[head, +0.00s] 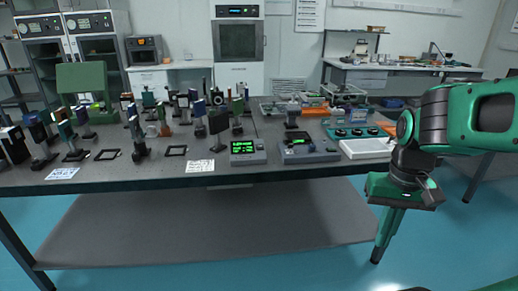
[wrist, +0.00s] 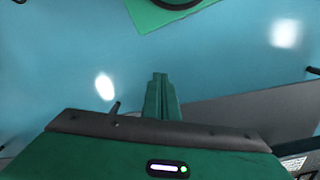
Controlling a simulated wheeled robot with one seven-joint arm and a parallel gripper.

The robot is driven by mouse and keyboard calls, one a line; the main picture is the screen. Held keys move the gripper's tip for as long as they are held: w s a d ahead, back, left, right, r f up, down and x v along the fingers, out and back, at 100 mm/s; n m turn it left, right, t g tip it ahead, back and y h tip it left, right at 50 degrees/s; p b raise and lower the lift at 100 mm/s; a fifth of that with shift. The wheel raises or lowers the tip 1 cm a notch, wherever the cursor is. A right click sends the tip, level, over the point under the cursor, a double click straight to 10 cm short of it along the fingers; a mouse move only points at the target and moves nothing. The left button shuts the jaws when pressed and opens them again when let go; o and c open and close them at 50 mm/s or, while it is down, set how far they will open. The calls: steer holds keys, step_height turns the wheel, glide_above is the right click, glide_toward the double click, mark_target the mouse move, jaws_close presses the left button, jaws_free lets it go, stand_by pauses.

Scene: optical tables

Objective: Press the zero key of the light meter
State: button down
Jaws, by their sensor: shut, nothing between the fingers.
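A small grey meter box (head: 247,159) with a lit green display stands at the front edge of the optical table, near its middle. A wider grey instrument (head: 308,156) with a smaller green display stands just right of it. I cannot tell for certain which is the light meter, and the zero key is too small to make out. My gripper (head: 377,258) points down in front of the table, at the right, below the tabletop and well apart from both boxes. Its fingers are together and empty. In the wrist view the closed fingers (wrist: 161,78) show over blue floor.
The optical table (head: 130,178) carries many post-mounted optics at left and centre. A teal box with dark knobs (head: 357,133) and a white tray (head: 366,149) stand right of the instruments. A lower shelf (head: 200,225) runs beneath. The floor around my gripper is open.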

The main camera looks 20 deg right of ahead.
step_height(320, 180, up, 6)
steer(key=n+t+y, duration=0.3)
steer(key=t, duration=0.9)
glide_above(260, 146)
steer(key=s, duration=0.5)
steer(key=shift+s+a+f, duration=0.1)
steer(key=shift+s+a, duration=0.05)
steer(key=shift+a, duration=0.1)
steer(key=shift+w+d+f, duration=0.1)
steer(key=shift+w+f, duration=0.35)
steer(key=shift+f, duration=0.95)
steer(key=shift+w+d+f, duration=0.1)
steer(key=shift+w+f, duration=0.4)
steer(key=shift+f, duration=0.85)
steer(key=shift+w+d+f, duration=0.1)
steer(key=shift+w+f, duration=0.35)
steer(key=shift+f, duration=0.95)
steer(key=shift+f, duration=0.1)
steer(key=shift+f, duration=0.25)
